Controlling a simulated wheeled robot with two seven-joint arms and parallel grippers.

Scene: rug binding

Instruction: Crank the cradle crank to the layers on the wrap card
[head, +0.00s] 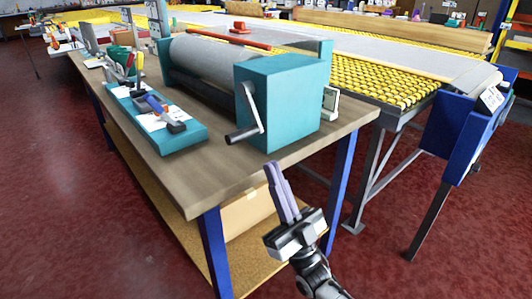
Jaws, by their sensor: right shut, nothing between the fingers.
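The cradle crank (252,108) is a silver arm with a dark handle, on the front face of a teal box (290,92). Its arm hangs down, with the handle low and pointing left. A grey roll (212,60) lies in the cradle behind the box. My right gripper (272,168) is shut and empty, in front of the bench edge, below and right of the handle and apart from it. White cards show on the teal tray (190,138) and a white-framed piece (331,101) beside the box; I cannot tell which is the wrap card or read it. My left gripper is out of view.
The wooden bench top (205,181) is bare in front of the tray and crank. A yellow roller table (405,94) runs behind, with a blue box (462,130) at its right end. The bench has blue legs and a lower shelf (170,205). Red floor is open around.

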